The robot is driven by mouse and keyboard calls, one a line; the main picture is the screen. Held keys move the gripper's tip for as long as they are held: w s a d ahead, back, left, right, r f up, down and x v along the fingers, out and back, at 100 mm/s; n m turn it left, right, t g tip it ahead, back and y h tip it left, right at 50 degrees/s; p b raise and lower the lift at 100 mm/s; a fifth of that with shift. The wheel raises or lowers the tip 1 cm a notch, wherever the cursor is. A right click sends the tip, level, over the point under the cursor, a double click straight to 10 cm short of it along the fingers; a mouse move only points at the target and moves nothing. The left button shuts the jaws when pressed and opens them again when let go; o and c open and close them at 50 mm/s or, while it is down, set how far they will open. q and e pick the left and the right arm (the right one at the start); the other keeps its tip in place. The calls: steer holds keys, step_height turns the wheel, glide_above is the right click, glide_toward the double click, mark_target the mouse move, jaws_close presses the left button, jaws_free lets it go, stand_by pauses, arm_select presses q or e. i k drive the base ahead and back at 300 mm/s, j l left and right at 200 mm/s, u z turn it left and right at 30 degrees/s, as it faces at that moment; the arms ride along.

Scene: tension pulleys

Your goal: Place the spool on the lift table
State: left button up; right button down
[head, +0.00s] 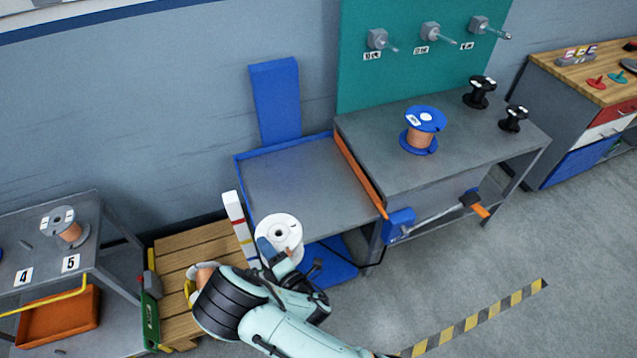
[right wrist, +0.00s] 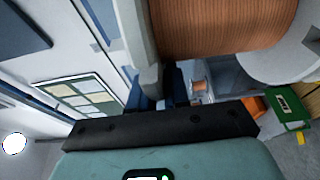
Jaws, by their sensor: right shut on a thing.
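A white-flanged spool (head: 283,228) is held in my right gripper (head: 270,255), in front of the near left corner of the lift table. In the right wrist view its copper winding (right wrist: 225,25) and white flange (right wrist: 275,55) fill the top, close to the gripper fingers (right wrist: 165,85). The lift table (head: 305,185) has a bare grey top, blue edges and a blue column (head: 275,100) behind. The spool appears apart from the top; its exact height is unclear. My left gripper is not in view.
A striped post (head: 238,222) stands by the lift table's left side. A workbench (head: 470,145) with a blue spool (head: 421,130) and black spools adjoins at right. A wooden pallet (head: 190,250) and a shelf with a grey spool (head: 65,227) are at left.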

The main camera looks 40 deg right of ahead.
mark_target(304, 186)
steer(key=i+l, duration=0.1)
steer(key=l, duration=0.35)
steer(key=l+z, duration=0.15)
steer(key=l, duration=0.25)
steer(key=i+l, duration=0.45)
